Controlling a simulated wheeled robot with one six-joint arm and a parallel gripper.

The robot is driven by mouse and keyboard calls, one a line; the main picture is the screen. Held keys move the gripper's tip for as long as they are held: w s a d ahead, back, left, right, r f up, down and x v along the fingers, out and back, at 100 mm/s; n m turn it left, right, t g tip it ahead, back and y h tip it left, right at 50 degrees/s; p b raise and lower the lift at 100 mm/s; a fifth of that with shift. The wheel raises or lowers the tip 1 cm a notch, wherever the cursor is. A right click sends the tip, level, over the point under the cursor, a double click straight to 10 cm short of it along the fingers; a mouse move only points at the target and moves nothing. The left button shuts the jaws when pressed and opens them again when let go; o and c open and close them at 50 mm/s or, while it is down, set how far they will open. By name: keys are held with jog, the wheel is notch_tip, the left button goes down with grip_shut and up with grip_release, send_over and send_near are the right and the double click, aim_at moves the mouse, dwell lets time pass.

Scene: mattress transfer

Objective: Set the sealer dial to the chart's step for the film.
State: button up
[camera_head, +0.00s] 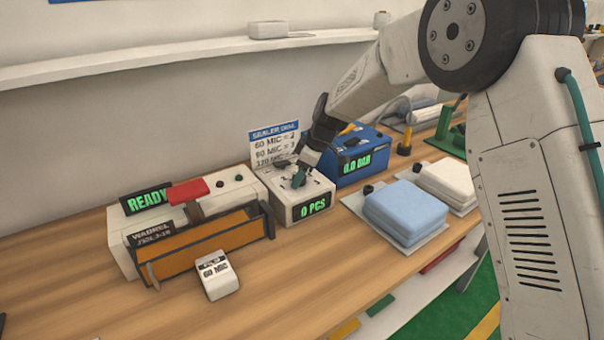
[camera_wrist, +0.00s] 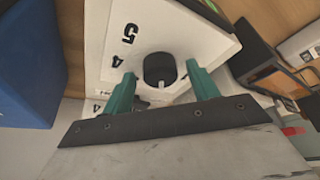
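The sealer's white control box (camera_head: 290,208) shows a green "0 PCS" readout. The dark round dial (camera_wrist: 160,68) on its top face has a white mark towards the picture's bottom in the wrist view; printed 4 and 5 show to its left, other numbers are hidden or unclear. My gripper (camera_wrist: 160,70) is open, its two green fingertips either side of the dial with gaps visible; I cannot tell how deep they reach. The chart (camera_head: 275,143) behind is partly covered by my gripper; its top row seems to read 60 MIC = 2. The film block (camera_head: 217,275) appears to read 60 MIC.
The sealer body (camera_head: 119,244) with a "READY" display and red handle stands left of the control box. A blue unit (camera_head: 362,172) reading "0.0 BAR" stands close on its right. Blue (camera_head: 405,212) and white (camera_head: 450,181) padded packs lie further right. The bench front is mostly clear.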

jog(key=v, duration=0.7)
jog(key=shift+d+r, duration=0.2)
jog(key=shift+r, duration=0.15)
